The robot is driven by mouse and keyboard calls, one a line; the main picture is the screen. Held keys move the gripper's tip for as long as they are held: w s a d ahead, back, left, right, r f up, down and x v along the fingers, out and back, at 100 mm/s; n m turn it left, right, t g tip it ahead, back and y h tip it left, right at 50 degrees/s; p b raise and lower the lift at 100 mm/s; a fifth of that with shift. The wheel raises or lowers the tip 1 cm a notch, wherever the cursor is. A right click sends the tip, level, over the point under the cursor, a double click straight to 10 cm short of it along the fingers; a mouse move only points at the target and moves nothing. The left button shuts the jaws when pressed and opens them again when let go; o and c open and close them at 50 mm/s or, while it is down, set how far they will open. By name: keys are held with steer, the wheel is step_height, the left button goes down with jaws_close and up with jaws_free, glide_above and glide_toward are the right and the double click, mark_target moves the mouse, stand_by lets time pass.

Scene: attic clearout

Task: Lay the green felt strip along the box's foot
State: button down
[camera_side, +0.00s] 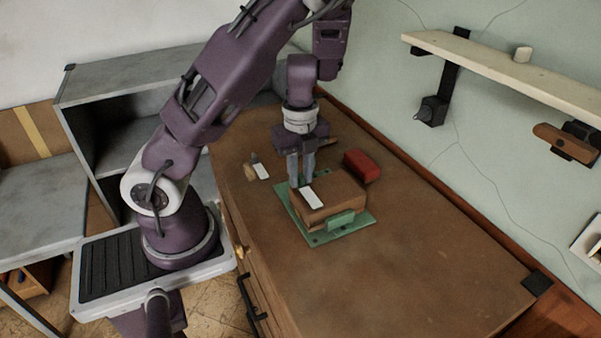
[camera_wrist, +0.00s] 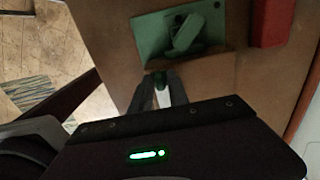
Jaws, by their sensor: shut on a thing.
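The brown box (camera_side: 335,192) stands on a green base (camera_side: 323,236), with a white label (camera_side: 313,197) on its top. A small green piece (camera_side: 341,221) stands against its near side. The wrist view shows the green base (camera_wrist: 151,38) with a raised green piece (camera_wrist: 187,34) on it. I cannot tell which green piece is the felt strip. My gripper (camera_side: 302,184) points down at the box's far left end; its fingertips (camera_wrist: 160,80) also show in the wrist view. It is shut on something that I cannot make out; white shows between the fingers.
A red block (camera_side: 362,165) sits right of the box; it also shows in the wrist view (camera_wrist: 272,22). A small tan item (camera_side: 249,172) lies to the left. The brown top's near right (camera_side: 430,270) is clear. A wall shelf (camera_side: 500,65) hangs at upper right.

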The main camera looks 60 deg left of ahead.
steer(key=shift+f, duration=0.4)
stand_by(0.3)
steer(key=c, duration=1.2)
jaws_free()
